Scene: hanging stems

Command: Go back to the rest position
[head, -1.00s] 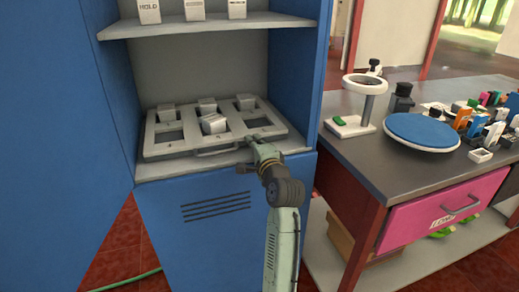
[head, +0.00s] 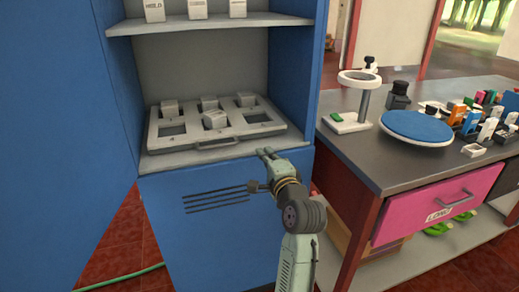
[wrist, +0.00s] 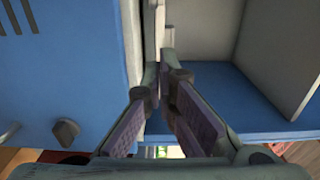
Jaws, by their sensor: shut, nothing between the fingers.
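My gripper (head: 265,152) is shut and empty just in front of the blue cabinet, by the front edge of its lower shelf. It stands apart from the grey tray (head: 160,142), which lies on that shelf with its handle toward me. In the wrist view my gripper's fingers (wrist: 165,75) come together at the tips with nothing between them. My forearm reaches up from the bottom of the head view.
The blue cabinet (head: 215,240) has a vented front panel and an upper shelf (head: 200,25) with several blocks. On the right, a dark table (head: 370,155) carries a ring stand (head: 362,100), a blue turntable (head: 417,127) and several small items. A pink drawer (head: 440,205) is below.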

